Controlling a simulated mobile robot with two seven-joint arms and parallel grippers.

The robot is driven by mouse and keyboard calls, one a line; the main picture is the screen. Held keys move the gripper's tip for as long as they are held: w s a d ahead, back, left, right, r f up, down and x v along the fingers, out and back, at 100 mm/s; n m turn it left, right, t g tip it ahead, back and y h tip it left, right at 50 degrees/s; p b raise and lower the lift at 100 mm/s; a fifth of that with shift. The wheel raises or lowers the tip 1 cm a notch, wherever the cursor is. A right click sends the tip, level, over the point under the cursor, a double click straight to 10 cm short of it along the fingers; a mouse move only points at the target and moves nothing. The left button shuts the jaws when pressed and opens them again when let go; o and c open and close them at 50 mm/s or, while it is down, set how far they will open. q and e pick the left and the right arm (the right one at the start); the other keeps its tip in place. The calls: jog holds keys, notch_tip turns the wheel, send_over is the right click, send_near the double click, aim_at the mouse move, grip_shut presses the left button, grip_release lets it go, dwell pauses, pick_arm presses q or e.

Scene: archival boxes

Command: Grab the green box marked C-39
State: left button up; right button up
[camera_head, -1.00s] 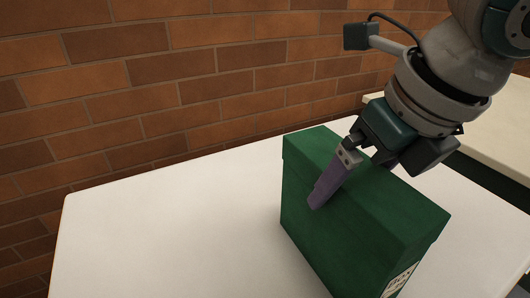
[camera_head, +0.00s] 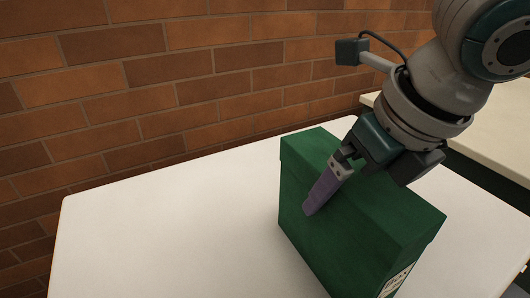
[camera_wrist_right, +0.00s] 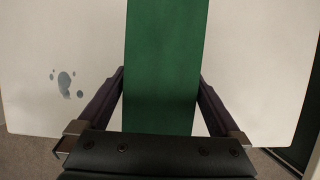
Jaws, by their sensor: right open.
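A tall, narrow green box (camera_head: 345,240) stands upright on the white table in the head view. A pale label (camera_head: 397,282) on its end face is cut by the picture's bottom edge and too small to read. My right gripper (camera_head: 330,188) is over the box top, one purple finger along the near left side; the other is hidden behind the box. In the right wrist view the green box (camera_wrist_right: 163,60) runs between the two spread fingers (camera_wrist_right: 161,80), with a gap visible beside each finger near its base. My left gripper is not in view.
The white table (camera_head: 150,240) is bare left of the box. A brick wall (camera_head: 200,80) rises behind it. Another pale surface (camera_head: 490,130) stands at the right. Bluish-grey spots (camera_wrist_right: 65,82) show on the table in the wrist view.

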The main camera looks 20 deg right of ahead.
jog(key=shift+r, duration=0.1)
grip_shut()
dwell(0.7)
